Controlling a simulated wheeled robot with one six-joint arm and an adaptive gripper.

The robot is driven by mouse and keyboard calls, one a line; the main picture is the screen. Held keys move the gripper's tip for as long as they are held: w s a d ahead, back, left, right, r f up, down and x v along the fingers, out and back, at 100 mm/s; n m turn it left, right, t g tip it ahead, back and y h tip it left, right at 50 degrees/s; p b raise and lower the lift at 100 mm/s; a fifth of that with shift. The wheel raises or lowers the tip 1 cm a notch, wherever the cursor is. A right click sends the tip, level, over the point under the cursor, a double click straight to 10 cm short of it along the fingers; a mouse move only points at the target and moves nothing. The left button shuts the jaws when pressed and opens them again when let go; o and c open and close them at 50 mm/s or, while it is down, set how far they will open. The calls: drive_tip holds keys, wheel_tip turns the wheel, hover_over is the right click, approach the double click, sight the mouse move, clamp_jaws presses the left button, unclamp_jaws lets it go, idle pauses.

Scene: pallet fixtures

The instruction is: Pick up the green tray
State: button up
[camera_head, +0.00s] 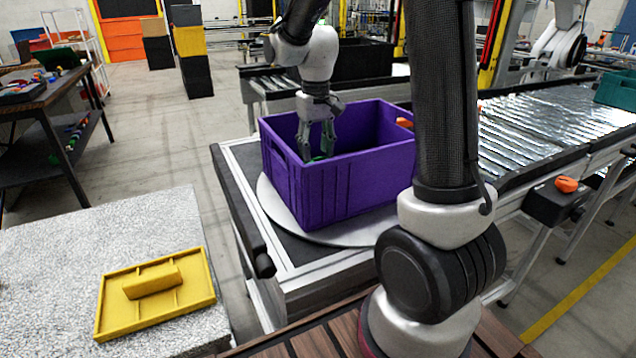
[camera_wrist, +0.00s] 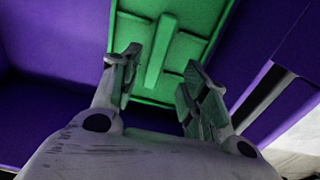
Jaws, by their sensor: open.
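The green tray (camera_wrist: 181,22) lies inside the purple crate (camera_head: 330,186). The wrist view shows its raised middle bar (camera_wrist: 160,52) and several low ribs. In the head view only a small bit of green (camera_head: 318,158) shows behind the crate's near wall; the rest is hidden. My gripper (camera_head: 318,150) reaches down into the crate from above. In the wrist view my gripper (camera_wrist: 158,75) is open, with one finger on each side of the bar's line. I cannot tell whether the fingers touch the tray.
The crate stands on a round metal turntable (camera_head: 268,200). A yellow tray (camera_head: 192,303) with a raised bar lies on a speckled grey block (camera_head: 60,270) at the left. A roller conveyor (camera_head: 540,125) with a teal crate (camera_head: 617,92) runs at the right.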

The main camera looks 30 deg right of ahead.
drive_tip(key=f, duration=0.7)
drive_tip(key=shift+s+d+f, duration=0.1)
drive_tip(key=shift+d+f, duration=0.1)
drive_tip(key=shift+f, duration=0.2)
clamp_jaws()
